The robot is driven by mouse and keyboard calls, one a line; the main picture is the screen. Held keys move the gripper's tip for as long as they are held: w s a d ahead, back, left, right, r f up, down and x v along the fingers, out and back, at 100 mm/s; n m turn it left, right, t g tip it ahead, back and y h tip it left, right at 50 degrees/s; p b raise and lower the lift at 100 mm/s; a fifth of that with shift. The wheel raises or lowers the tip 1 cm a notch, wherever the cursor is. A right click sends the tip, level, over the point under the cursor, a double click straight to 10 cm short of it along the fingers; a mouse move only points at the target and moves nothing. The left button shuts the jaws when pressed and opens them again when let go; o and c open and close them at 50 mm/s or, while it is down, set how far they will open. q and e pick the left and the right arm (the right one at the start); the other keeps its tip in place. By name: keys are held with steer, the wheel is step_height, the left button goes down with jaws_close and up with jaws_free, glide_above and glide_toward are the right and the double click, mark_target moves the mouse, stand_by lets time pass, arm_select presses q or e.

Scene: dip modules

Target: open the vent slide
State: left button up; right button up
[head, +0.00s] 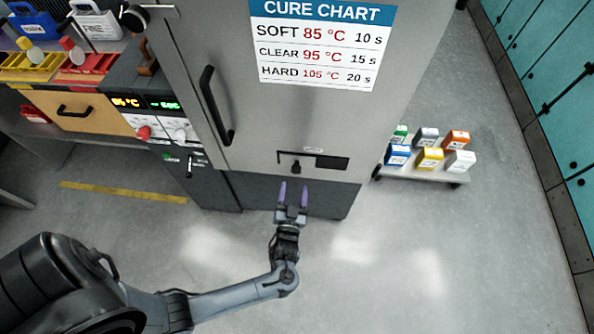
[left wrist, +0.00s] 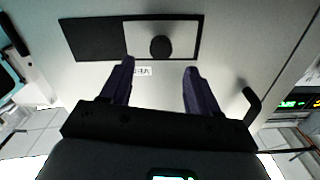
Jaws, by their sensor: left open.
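The vent slide (head: 286,160) is a light plate with a dark knob (head: 296,167), low on the front of the grey cabinet. A dark opening (head: 332,163) shows to the right of the plate. In the left wrist view, which appears upside down, the slide plate (left wrist: 182,38) and its round knob (left wrist: 160,46) lie ahead, with the dark opening (left wrist: 90,38) on the left. My left gripper (head: 293,192) is open and empty, its two purple fingers pointing at the cabinet just below the knob in the head view. In the left wrist view, its fingertips (left wrist: 159,66) straddle the knob's line, apart from it.
A black door handle (head: 215,105) stands out from the cabinet, left of the vent. A low cart (head: 425,174) with several coloured boxes stands to the right. A control panel (head: 150,118) and drawers are at the left. The floor in front is clear.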

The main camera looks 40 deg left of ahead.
mark_target(296, 171)
arm_select(q)
steer(key=b+x, duration=0.1)
steer(key=x, duration=0.7)
steer(key=shift+w+a, duration=0.1)
steer(key=shift+a, duration=0.15)
steer(key=shift+c, duration=0.4)
jaws_close()
